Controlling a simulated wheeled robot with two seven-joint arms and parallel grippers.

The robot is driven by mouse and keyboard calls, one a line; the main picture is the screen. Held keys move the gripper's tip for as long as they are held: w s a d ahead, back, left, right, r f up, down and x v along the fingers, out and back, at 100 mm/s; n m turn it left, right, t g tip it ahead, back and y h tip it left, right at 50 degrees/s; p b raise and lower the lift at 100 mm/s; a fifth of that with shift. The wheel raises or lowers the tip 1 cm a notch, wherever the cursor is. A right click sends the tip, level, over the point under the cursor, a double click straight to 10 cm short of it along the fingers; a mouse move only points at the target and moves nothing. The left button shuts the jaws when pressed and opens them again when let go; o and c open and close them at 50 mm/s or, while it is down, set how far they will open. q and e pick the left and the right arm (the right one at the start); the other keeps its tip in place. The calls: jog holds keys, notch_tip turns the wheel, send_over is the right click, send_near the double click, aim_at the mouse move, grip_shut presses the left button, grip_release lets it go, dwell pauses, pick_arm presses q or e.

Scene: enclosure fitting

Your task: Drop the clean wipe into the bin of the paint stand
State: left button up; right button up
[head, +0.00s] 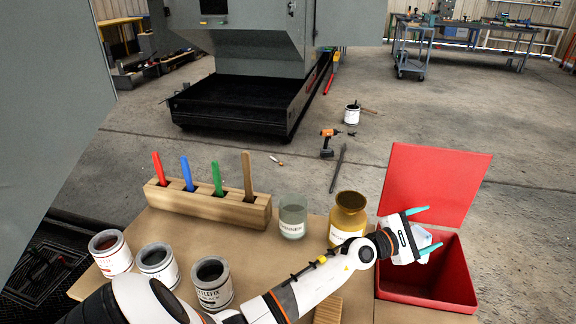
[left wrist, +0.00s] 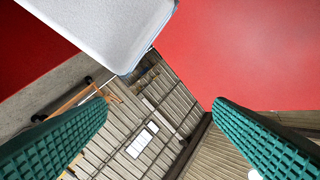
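The red bin (head: 462,278) stands at the right end of the bench with its lid (head: 435,183) raised behind it. My left gripper (head: 428,230) is over the bin opening, with its teal fingers spread wide. The pale wipe (head: 422,236) shows between the fingers, over the bin. In the left wrist view the wipe (left wrist: 112,28) is a light grey, flat piece at the top, apart from both fingertips as far as I can see. I cannot tell whether anything supports it. My right gripper is out of view.
A yellow jar (head: 347,222) and a glass jar (head: 292,218) stand left of the bin. A wooden holder (head: 208,203) with several coloured-handled tools is at the back left. Several paint cans (head: 212,285) stand at the front left. Grey machinery rises at the far left.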

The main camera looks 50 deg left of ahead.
pick_arm(q)
jog(key=v, duration=1.2)
dwell(0.5)
